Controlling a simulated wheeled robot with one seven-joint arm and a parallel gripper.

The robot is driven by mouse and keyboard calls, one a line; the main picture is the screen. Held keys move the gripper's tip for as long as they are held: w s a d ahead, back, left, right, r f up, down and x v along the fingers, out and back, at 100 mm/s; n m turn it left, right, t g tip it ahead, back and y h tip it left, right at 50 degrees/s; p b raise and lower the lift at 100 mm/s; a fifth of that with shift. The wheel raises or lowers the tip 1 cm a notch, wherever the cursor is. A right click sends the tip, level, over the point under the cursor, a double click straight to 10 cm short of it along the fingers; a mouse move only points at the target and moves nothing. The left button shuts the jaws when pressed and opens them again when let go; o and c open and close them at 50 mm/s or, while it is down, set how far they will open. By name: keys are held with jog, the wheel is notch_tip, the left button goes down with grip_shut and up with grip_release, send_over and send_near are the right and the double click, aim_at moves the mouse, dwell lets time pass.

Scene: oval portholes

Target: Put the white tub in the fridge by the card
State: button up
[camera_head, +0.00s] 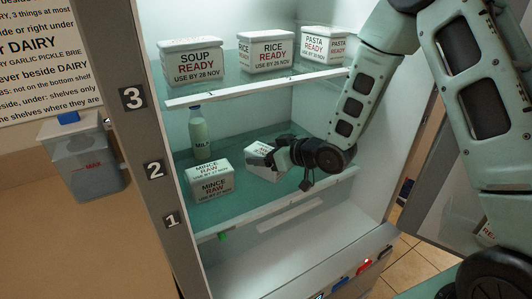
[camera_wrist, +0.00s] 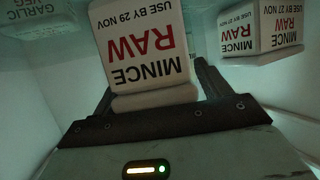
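The white tub (camera_head: 261,157), lettered MINCE RAW, is at shelf 2 inside the open fridge, right of its middle. In the wrist view the tub (camera_wrist: 140,45) appears upside down and reads USE BY 29 NOV. My gripper (camera_head: 283,156) reaches in from the right, its fingers on either side of the tub, and appears shut on it. The fingers show at both sides of the tub's lid end in the wrist view (camera_wrist: 155,98). I cannot tell whether the tub's base touches the shelf. The card (camera_head: 40,50) hangs at the upper left, partly cut off.
Another MINCE RAW tub (camera_head: 211,183) stands front left on shelf 2, with a milk bottle (camera_head: 198,132) behind it. SOUP (camera_head: 191,66), RICE (camera_head: 265,53) and PASTA (camera_head: 316,47) tubs fill shelf 3. Shelf 2's front middle is clear.

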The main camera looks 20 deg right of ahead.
jog(key=shift+r, duration=0.25)
jog(key=p+v, duration=0.6)
jog(key=v, duration=0.6)
jog(key=s+a+r+g+h, duration=0.35)
jog(key=s+a+g, duration=0.3)
jog(key=a, duration=0.25)
jog(key=s+a+r+g+h, duration=0.1)
jog(key=s+r+g, duration=0.1)
jog(key=s, duration=0.7)
jog(key=s+a+r+n+g+h, duration=0.1)
jog(key=s+a+r+g+h, duration=0.1)
jog(key=s, duration=0.8)
jog(key=shift+s+a+r+g, duration=0.2)
jog(key=shift+r+g, duration=0.15)
jog(key=shift+r, duration=0.1)
